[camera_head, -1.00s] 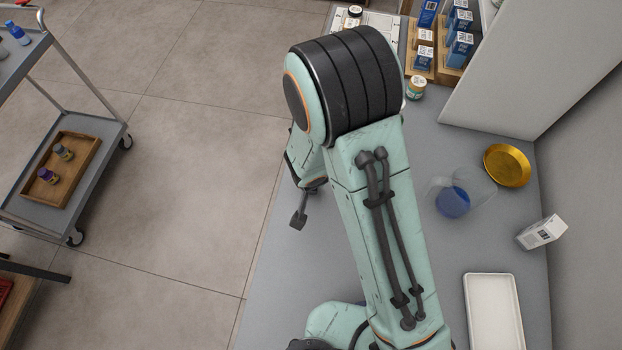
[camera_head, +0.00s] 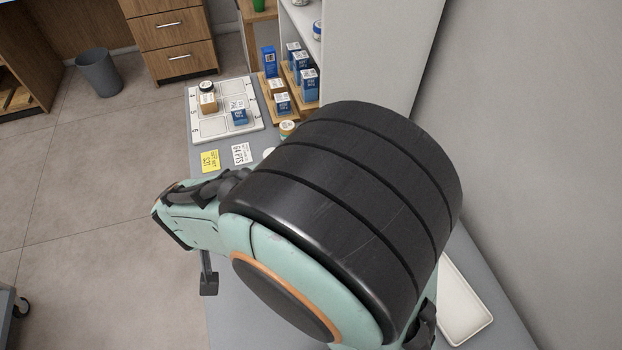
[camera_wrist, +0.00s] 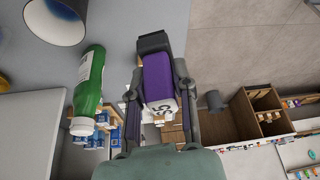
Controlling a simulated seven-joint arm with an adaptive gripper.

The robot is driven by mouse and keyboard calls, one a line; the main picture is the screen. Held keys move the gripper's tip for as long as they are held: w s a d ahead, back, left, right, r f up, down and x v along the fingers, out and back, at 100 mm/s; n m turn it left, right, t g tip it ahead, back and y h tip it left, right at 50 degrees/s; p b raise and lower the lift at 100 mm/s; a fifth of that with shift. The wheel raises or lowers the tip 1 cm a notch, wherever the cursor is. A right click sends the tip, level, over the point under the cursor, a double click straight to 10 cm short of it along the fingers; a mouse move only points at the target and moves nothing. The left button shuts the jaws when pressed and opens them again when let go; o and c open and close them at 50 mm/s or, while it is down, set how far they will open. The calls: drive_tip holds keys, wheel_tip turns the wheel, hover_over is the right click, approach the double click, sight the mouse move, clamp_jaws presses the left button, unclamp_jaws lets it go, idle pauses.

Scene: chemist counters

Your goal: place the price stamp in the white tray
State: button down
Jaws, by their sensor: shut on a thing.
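The price stamp (camera_wrist: 158,75), purple and black with a white end showing digits, is between the fingers of my gripper (camera_wrist: 156,88) in the wrist view. My gripper is shut on it. The white tray (camera_head: 462,305) lies on the counter at the right of the head view, partly hidden behind my arm. It looks empty where it shows. The stamp cannot be made out in the head view, where my arm covers much of the counter.
A green bottle (camera_wrist: 90,78) and a white container with a dark blue inside (camera_wrist: 58,22) are left of the stamp in the wrist view. A numbered white board (camera_head: 225,122) holds small boxes at the counter's far end. Boxes stand in a wooden rack (camera_head: 268,92) beside it.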

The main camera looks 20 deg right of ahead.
drive_tip(key=d+m+g+h, duration=0.2)
drive_tip(key=d+m+h, duration=0.3)
drive_tip(key=d+m, duration=1.5)
drive_tip(key=m+g+y, duration=0.2)
drive_tip(key=m+g, duration=0.5)
drive_tip(key=m, duration=0.7)
hover_over(453, 303)
drive_tip(key=w, duration=0.2)
drive_tip(key=f, duration=1.3)
drive_tip(key=shift+s+a+f, duration=0.2)
drive_tip(key=shift+a+f, duration=0.05)
drive_tip(key=shift+a, duration=0.1)
drive_tip(key=shift+f, duration=0.15)
drive_tip(key=c, duration=0.9)
unclamp_jaws()
